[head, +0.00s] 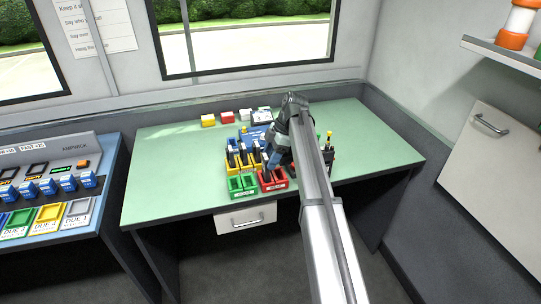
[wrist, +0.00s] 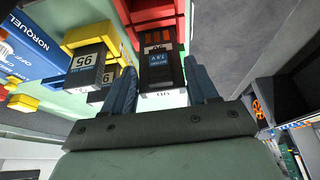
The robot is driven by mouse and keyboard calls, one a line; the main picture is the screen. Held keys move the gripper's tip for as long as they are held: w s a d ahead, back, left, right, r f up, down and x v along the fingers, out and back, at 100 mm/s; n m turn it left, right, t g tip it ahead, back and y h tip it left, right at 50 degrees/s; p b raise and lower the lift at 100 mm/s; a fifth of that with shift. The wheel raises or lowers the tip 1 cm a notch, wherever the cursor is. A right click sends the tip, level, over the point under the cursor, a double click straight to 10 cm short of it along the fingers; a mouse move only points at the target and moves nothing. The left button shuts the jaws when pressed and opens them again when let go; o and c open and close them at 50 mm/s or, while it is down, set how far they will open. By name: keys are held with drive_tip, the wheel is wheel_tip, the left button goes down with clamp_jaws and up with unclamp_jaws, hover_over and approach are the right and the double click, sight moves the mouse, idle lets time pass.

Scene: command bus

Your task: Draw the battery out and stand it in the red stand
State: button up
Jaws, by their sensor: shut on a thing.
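My gripper (wrist: 163,90) is shut on a black battery (wrist: 158,68) with a blue label, one finger on each side of it. The battery's far end is at the red stand (wrist: 150,14); I cannot tell how deep it sits in it. In the head view the red stand (head: 276,184) is at the front of the cluster on the green table. My gripper (head: 266,158) is just behind it there, and my arm hides part of the cluster.
A green stand (head: 240,185) is left of the red one. Yellow stands (wrist: 88,36) with dark batteries, one marked 95 (wrist: 86,66), are beside the held battery. A blue box (wrist: 32,45) is further left. The table (head: 165,165) is clear at left. A charger bench (head: 50,190) stands left.

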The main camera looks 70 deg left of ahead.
drive_tip(key=shift+f, duration=1.25)
idle(0.4)
drive_tip(key=o, duration=1.4)
drive_tip(key=shift+r, duration=0.1)
drive_tip(key=shift+r, duration=3.4)
